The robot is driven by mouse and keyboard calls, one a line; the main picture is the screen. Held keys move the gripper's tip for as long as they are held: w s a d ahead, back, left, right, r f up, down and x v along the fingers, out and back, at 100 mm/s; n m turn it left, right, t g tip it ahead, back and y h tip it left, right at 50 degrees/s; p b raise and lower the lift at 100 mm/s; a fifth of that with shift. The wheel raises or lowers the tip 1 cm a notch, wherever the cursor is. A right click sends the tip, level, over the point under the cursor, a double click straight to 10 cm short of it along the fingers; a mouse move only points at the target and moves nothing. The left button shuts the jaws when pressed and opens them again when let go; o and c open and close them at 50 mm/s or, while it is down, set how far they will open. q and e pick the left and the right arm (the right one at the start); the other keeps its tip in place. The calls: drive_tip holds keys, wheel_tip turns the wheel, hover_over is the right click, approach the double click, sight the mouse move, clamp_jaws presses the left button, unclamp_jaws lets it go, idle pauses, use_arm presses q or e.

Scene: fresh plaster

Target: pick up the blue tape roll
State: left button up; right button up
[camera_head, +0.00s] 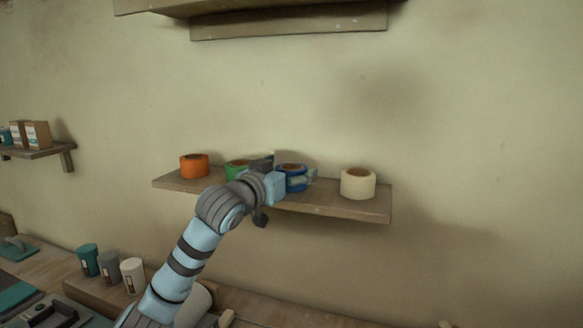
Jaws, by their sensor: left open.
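The blue tape roll (292,170) stands on a wooden wall shelf (350,205), between a green roll and a cream roll. My left arm reaches up from the bottom, and its gripper (303,181) is at the blue roll, in front of it. The gripper is open and hides part of the roll's front. Whether its fingers touch the roll I cannot tell. My right gripper is not in view.
An orange tape roll (194,166) and a partly hidden green roll (237,168) stand left of the blue one. A cream roll (358,184) stands to the right. Another shelf (290,22) hangs above. Cups (132,275) stand on the bench below left.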

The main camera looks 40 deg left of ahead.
use_arm(q)
drive_tip(key=shift+w+f, duration=0.1)
drive_tip(key=shift+w, duration=0.05)
drive_tip(key=c, duration=1.3)
